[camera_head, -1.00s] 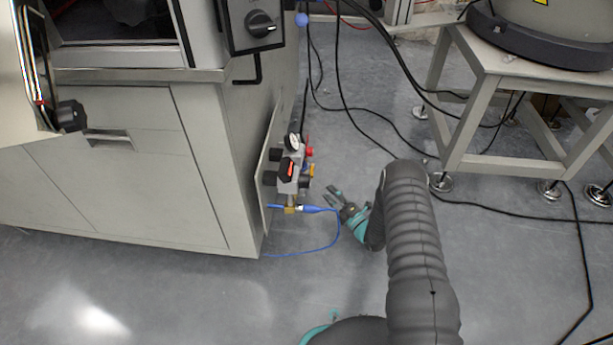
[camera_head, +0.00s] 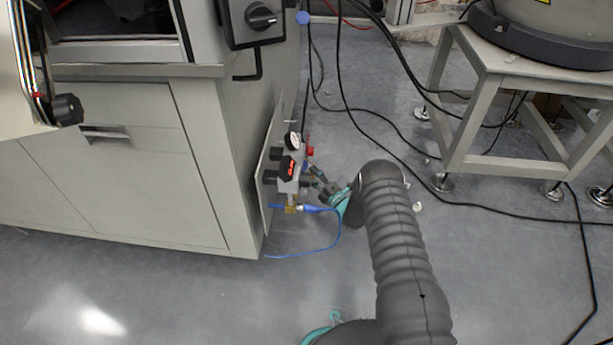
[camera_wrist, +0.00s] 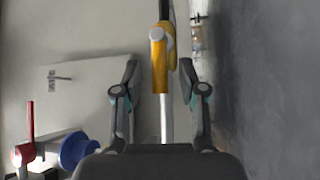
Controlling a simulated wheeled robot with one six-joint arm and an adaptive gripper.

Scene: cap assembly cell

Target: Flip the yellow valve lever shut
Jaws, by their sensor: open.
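The yellow valve lever (camera_wrist: 159,75) shows in the wrist view, ahead of my gripper (camera_wrist: 160,75) and between its two spread fingers. A grey rod or pipe runs on below it in that picture. My gripper is open, and I cannot tell whether a finger touches the lever. In the head view my gripper (camera_head: 318,181) is at the right side of the valve assembly (camera_head: 290,175) on the cabinet's side. The yellow lever is hidden there behind the gripper or too small to make out.
The assembly carries a round gauge (camera_head: 292,140), a red knob (camera_head: 309,151) and a blue hose (camera_head: 325,240). The grey cabinet (camera_head: 150,190) stands left. A red handle (camera_wrist: 29,120) and a blue round part (camera_wrist: 77,150) show at lower left in the wrist view. Cables cross the floor at right.

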